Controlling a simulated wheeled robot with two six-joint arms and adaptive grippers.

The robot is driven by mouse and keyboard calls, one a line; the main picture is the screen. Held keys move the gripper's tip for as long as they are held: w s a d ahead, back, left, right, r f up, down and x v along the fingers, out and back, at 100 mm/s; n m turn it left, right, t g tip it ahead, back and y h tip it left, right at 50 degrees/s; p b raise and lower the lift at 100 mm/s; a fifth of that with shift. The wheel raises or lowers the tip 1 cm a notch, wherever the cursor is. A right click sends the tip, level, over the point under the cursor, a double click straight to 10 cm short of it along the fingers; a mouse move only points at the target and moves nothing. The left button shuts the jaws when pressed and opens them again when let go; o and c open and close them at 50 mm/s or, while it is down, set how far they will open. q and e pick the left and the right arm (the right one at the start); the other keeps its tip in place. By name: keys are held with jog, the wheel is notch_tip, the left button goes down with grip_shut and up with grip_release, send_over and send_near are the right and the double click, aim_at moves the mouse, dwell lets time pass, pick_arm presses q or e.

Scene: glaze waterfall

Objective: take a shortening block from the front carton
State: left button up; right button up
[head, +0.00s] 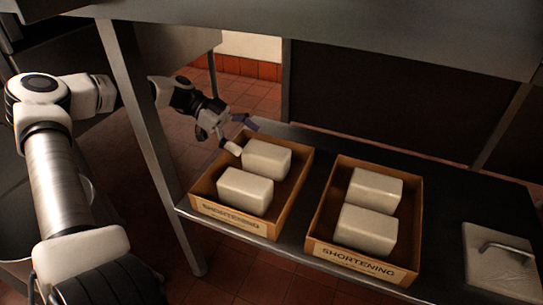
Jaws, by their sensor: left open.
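Two open cardboard cartons labelled SHORTENING stand side by side on a dark shelf. The left carton (236,221) holds two white shortening blocks, a nearer one (244,192) and a farther one (267,159). The right carton (361,264) also holds two, a nearer block (366,229) and a farther block (375,188). I cannot tell which carton is the front one. My left gripper (243,136) is open at the far left corner of the left carton, beside the farther block. Whether a finger touches that block is unclear. My right gripper is not in view.
A metal post (150,140) stands between my left arm's base and the cartons. An upper shelf (350,30) overhangs the dark shelf (440,215). A pale lid with a handle (497,262) lies at the right. Bare shelf shows between it and the right carton.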

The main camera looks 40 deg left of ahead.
pick_arm(q)
jog(key=b+x, duration=0.2)
jog(key=x, duration=0.1)
jog(key=shift+d+f, duration=0.2)
jog(key=shift+d, duration=0.1)
jog(key=shift+w+d, duration=0.1)
jog(key=shift+d, duration=0.2)
jog(key=shift+r, duration=0.2)
